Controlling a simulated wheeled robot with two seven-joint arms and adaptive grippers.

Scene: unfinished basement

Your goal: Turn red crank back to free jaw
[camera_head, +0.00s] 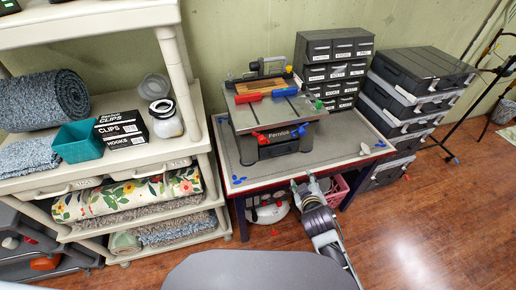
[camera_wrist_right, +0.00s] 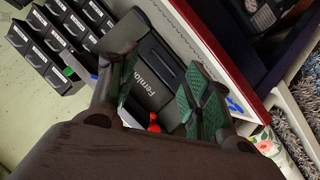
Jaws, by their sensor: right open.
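The bench machine (camera_head: 274,112), a grey box labelled "Fernico", stands on the worktable. My right gripper (camera_head: 311,184) is at the table's front edge, below and apart from the machine. In the right wrist view its fingers (camera_wrist_right: 162,88) are spread and empty, with a red handle (camera_wrist_right: 154,124) showing between them. My left gripper is out of view.
A drawer cabinet (camera_head: 335,62) stands behind the machine, black cases (camera_head: 423,66) at right. A beige shelf (camera_head: 150,152) holds rolls and boxes at left. A pink basket (camera_head: 335,190) is below the table.

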